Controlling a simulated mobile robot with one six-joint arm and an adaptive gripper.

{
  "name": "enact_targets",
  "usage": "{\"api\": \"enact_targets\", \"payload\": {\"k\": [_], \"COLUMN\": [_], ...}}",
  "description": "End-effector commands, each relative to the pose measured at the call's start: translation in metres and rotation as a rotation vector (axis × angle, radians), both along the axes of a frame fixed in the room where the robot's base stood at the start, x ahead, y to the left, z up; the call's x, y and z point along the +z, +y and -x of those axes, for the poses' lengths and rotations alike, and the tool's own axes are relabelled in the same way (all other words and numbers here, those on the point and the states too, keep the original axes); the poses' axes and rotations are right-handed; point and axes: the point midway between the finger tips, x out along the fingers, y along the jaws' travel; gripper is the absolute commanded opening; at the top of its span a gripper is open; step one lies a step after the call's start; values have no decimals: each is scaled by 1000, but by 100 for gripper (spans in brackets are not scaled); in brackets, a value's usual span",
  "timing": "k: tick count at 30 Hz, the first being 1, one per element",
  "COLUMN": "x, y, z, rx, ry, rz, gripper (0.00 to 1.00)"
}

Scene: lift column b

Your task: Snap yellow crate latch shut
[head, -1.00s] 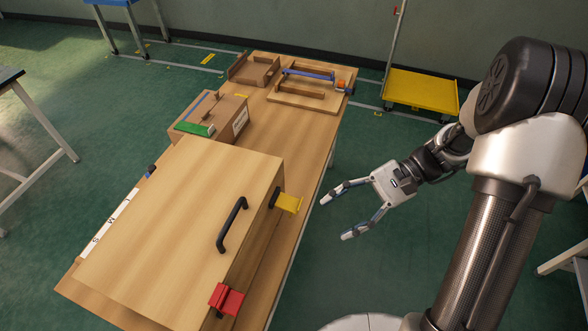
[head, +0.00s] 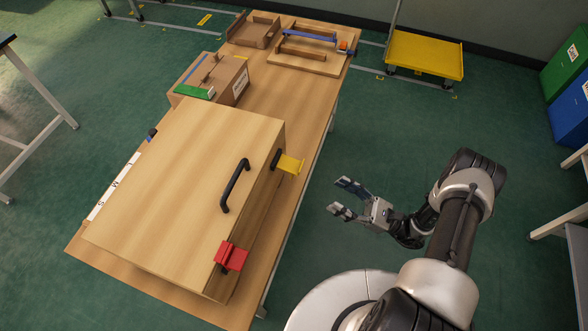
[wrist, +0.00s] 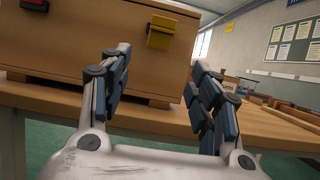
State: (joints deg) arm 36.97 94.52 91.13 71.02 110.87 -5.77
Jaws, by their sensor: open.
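The wooden crate (head: 175,190) sits on the table with a black handle (head: 234,185) on its lid. Its yellow latch (head: 290,164) sticks outward from the crate's right side, near the far end. The latch also shows in the wrist view (wrist: 160,33), high on the crate front above the space between my fingers. My gripper (head: 346,198) is open and empty, off the table's right edge and apart from the latch. Its two fingers are spread in the wrist view (wrist: 158,95). I cannot tell the latch's exact angle.
A red latch (head: 231,256) is on the same side, nearer the front. A cardboard box (head: 222,77) and a wooden fixture (head: 305,50) stand farther back on the table (head: 305,135).

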Motion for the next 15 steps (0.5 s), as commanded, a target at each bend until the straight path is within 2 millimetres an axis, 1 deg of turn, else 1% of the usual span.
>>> {"api": "enact_targets", "payload": {"k": [1, 3, 15], "x": [4, 10, 42], "y": [10, 23, 99], "z": [-3, -7, -34], "rx": [7, 8, 8], "ry": [1, 1, -1], "rz": [1, 1, 1], "gripper": [57, 57, 57]}}
